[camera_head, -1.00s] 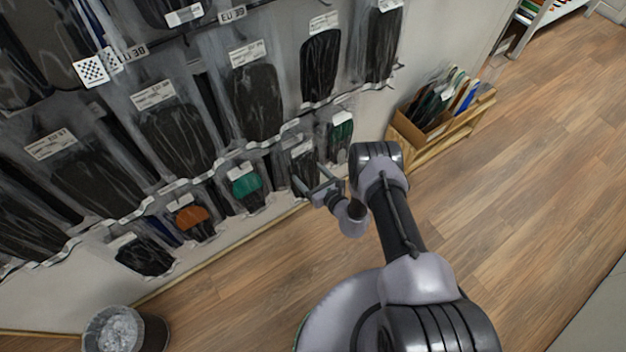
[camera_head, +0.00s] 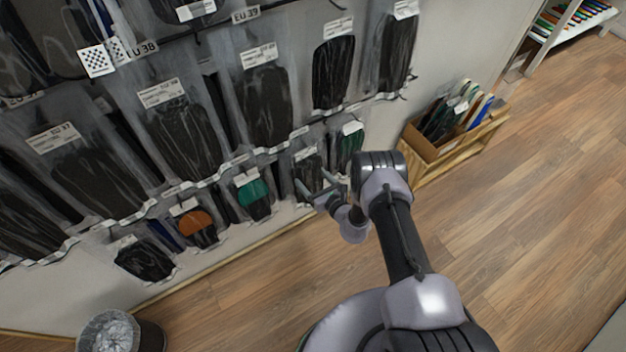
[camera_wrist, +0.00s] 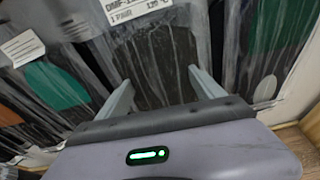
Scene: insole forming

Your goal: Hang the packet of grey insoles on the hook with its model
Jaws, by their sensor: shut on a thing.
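A clear packet with dark grey insoles (camera_wrist: 155,62) and a white label (camera_wrist: 135,10) fills the middle of the wrist view. My gripper (camera_wrist: 160,82) is shut on it, one finger on each side. In the head view my gripper (camera_head: 314,184) is at the lower right of the wall display, and the packet (camera_head: 308,166) shows just above the fingers. It hangs level with the bottom row of packets. The hook ends behind the packet are hidden, so I cannot tell whether it touches one.
Packets with green insoles (camera_head: 350,148) and (camera_head: 254,197) hang either side, with an orange one (camera_head: 197,226) further left. Larger dark packets (camera_head: 266,105) hang above. A wooden crate (camera_head: 452,160) stands right of my arm; a bin (camera_head: 152,336) is lower left. Floor at right is clear.

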